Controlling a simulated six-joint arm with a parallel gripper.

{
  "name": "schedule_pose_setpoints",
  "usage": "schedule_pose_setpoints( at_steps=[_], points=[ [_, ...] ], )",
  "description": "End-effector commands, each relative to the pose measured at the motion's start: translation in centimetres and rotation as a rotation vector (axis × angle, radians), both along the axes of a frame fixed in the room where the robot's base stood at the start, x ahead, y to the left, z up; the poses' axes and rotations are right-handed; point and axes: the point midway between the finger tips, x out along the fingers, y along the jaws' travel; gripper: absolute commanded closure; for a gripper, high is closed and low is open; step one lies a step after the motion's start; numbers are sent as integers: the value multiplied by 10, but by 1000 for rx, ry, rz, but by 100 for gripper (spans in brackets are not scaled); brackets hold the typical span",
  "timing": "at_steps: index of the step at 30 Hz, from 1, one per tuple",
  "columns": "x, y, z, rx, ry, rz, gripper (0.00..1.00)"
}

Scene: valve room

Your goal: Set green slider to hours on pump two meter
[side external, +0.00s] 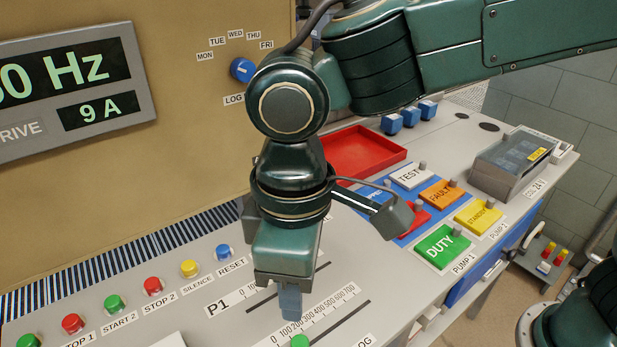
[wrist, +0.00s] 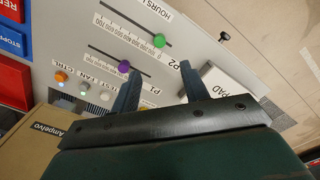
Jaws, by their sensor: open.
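The green slider (wrist: 159,40) is a round knob on the P2 slot, near the 0 end of its 0 to 700 scale, in the wrist view. Its top shows at the bottom edge of the side view (side external: 300,341). A purple slider (wrist: 124,66) sits on the parallel P1 slot; my gripper hides it in the side view. My gripper (wrist: 159,68) is open and points down at the panel, with nothing between its fingers. In the wrist view, the green knob appears beyond the fingertips, between their lines. I cannot make out a pump two meter in either view.
Green, red, yellow and blue buttons (side external: 152,286) line the panel's left. A red tray (side external: 366,155) and status tags, including DUTY (side external: 442,247), lie behind and right.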

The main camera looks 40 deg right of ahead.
Motion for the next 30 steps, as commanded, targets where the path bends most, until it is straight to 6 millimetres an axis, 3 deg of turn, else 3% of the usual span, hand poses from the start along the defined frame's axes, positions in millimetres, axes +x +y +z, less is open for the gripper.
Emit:
schedule_pose_setpoints(
  at_steps=[11,30],
  points=[
    [0,-1,-15,-1,1,-1,55],
    [0,-1,-106,-3,3,-1,55]
  ],
)
